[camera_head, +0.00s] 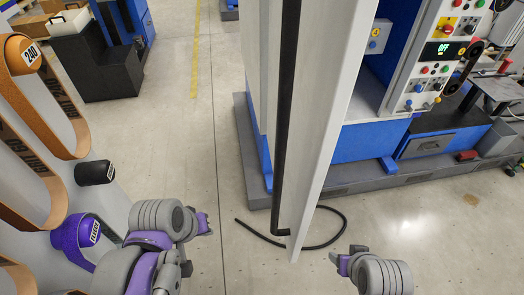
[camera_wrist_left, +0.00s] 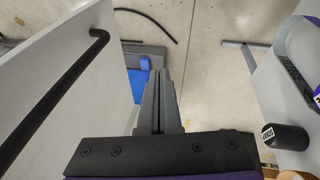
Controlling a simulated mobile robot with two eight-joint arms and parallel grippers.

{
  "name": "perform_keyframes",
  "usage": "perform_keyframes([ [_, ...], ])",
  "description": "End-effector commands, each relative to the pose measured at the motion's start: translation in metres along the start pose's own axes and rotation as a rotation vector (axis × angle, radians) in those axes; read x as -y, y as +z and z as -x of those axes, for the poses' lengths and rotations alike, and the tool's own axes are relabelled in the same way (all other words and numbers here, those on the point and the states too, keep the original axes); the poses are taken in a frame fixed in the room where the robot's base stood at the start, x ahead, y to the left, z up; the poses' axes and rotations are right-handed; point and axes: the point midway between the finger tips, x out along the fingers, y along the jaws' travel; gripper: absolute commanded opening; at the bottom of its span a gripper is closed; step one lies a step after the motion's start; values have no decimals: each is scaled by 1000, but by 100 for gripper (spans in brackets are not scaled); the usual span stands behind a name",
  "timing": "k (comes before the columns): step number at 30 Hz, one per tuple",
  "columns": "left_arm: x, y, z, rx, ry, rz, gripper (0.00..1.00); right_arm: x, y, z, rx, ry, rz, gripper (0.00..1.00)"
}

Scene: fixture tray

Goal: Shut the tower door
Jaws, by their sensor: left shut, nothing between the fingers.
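The tower door (camera_head: 331,110) is a tall white panel standing open, its edge facing me, in the middle of the head view. A long black handle bar (camera_head: 286,120) runs down its left face. The blue and white tower (camera_head: 365,150) stands behind it, with its opening partly visible to the right. My left gripper (camera_head: 206,224) is shut and empty, left of the door. In the left wrist view the gripper's fingers (camera_wrist_left: 159,90) are together, with the door (camera_wrist_left: 40,60) and the handle bar (camera_wrist_left: 58,100) to their left, apart from them. My right gripper (camera_head: 343,262) is low, right of the door's bottom; its fingers are too small to judge.
A control panel (camera_head: 448,50) with buttons is on the tower's right. A black cable (camera_head: 262,236) lies on the floor below the door. A rack with brown belts (camera_head: 35,110) stands close at the left. The floor (camera_head: 180,130) between rack and door is clear.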

Motion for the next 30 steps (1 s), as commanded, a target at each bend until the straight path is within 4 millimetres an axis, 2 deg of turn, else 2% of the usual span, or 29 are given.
perform_keyframes([
  [1, -10, -19, 15, 66, 26, 156, 0, 0, 0, 0, 0, 0, 0, 59],
  [3, -28, -40, 38, 185, 67, 405, 0, 0, 0, 0, 0, 0, 0, 59],
  [9, -69, -102, 106, 530, 131, 989, 0, 0, 1, -1, 1, 0, 0, 59],
  [12, -80, -123, 132, 664, 135, 1162, 0, 0, 1, -1, 1, 0, 0, 59],
  [15, -86, -136, 148, 748, 133, 1258, 0, 0, 1, -1, 1, 0, 0, 59],
  [20, -92, -138, 151, 790, 129, 1301, 0, 0, 2, -1, 1, 0, 0, 59],
  [23, -99, -132, 141, 789, 129, 1299, 0, 0, 2, -2, 1, 0, 0, 59],
  [30, -124, -109, 104, 788, 129, 1295, 0, 0, 1, -1, 1, 0, 0, 59],
])
